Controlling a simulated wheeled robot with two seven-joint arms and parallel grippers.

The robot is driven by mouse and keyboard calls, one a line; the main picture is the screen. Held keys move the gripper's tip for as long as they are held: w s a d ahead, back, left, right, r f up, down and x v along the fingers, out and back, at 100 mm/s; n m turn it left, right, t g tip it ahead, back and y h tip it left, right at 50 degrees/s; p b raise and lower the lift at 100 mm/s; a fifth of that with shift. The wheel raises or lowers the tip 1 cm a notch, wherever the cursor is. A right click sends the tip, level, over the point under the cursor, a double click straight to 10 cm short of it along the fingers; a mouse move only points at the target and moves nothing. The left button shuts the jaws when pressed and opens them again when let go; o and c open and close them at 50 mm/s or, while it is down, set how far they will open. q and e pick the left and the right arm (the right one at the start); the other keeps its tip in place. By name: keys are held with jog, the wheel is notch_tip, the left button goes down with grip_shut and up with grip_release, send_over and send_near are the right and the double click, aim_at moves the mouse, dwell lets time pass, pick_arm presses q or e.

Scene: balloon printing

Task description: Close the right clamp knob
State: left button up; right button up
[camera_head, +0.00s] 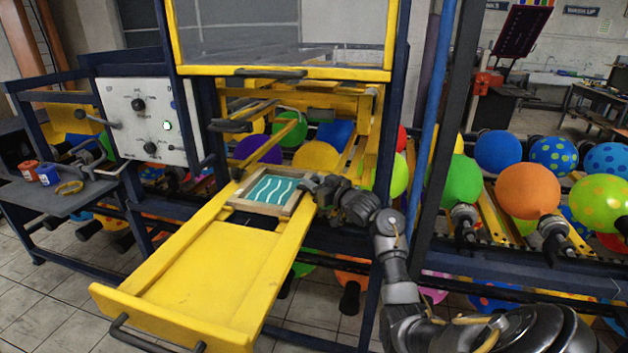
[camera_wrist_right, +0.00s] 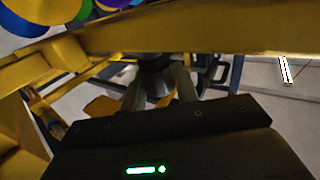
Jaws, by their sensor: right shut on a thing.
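The wooden screen frame (camera_head: 238,202) with a teal and white wavy print (camera_head: 272,189) lies at the inner end of the yellow drawer (camera_head: 220,262). My right gripper (camera_head: 311,183) is at the frame's right side, by the drawer's right rail. The right wrist view shows a dark round clamp knob (camera_wrist_right: 157,82) between my two fingers, and the gripper is shut on it. In the head view the knob is mostly hidden by the gripper, and I cannot tell its turn angle. My left gripper is not in view.
A control panel (camera_head: 150,120) stands at the left, above a side table (camera_head: 62,200) with small pots. A clear guard with a yellow frame (camera_head: 285,72) hangs above the drawer. A dark post (camera_head: 440,150) and racks of colored balloons (camera_head: 528,191) stand on the right.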

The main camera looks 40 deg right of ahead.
aim_at(318, 183)
jog(key=o, duration=0.9)
jog(key=shift+o, duration=0.2)
jog(key=s+b, duration=0.1)
jog(key=s, duration=0.5)
jog(key=shift+s+d+f+b, duration=0.1)
jog(key=shift+s+b, duration=0.2)
jog(key=shift+b, duration=0.1)
jog(key=shift+s, duration=0.45)
